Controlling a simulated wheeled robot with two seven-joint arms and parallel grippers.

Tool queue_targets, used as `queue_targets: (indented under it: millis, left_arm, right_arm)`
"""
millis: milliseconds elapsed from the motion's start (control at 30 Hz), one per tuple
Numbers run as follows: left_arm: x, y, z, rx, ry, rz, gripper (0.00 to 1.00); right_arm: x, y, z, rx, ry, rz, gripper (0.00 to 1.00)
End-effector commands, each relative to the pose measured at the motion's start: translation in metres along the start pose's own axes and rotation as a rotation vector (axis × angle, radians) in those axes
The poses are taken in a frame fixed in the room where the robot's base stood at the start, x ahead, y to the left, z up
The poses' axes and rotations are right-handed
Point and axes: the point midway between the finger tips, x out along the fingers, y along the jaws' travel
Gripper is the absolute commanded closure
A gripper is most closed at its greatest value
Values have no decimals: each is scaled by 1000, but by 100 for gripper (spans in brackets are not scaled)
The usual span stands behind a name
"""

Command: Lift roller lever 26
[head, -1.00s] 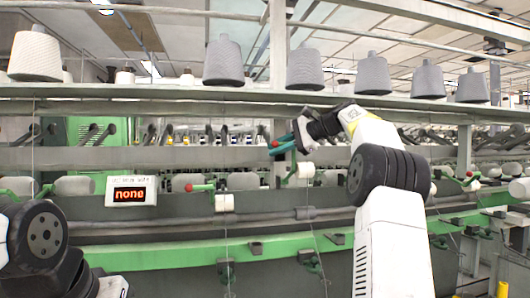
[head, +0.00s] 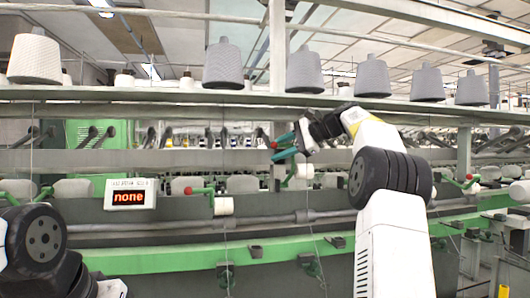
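My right gripper (head: 283,146) reaches in from the right at the middle of the head view. Its two teal fingers are spread apart and point left. A small red knob (head: 273,145) shows at the fingertips; I cannot tell whether they touch it. Just below is a green roller lever (head: 291,174) beside a white roller (head: 305,171). Another lever with a red knob (head: 188,190) stands to the left, and one more red knob (head: 468,176) is at the right. No lever number is readable. My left gripper is out of view; only part of that arm shows at lower left.
A display box (head: 130,195) reading "none" hangs on the machine at left. A grey shelf (head: 180,94) with several yarn cones (head: 223,64) runs above my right gripper. A grey pipe and a green rail (head: 170,259) run below the levers.

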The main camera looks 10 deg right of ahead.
Motion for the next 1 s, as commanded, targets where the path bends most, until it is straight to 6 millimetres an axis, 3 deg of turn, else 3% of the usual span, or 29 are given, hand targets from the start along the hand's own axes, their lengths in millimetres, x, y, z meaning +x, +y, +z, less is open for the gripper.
queue_targets:
  millis: [200, 400, 1000]
  left_arm:
    - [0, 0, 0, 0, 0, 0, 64]
    - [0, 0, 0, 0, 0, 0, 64]
    - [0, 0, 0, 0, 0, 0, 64]
  right_arm:
    - [-39, -1, -1, 0, 4, -4, 65]
    - [-64, 0, -1, 0, 2, -2, 65]
    - [-70, 0, 0, 0, 1, 0, 65]
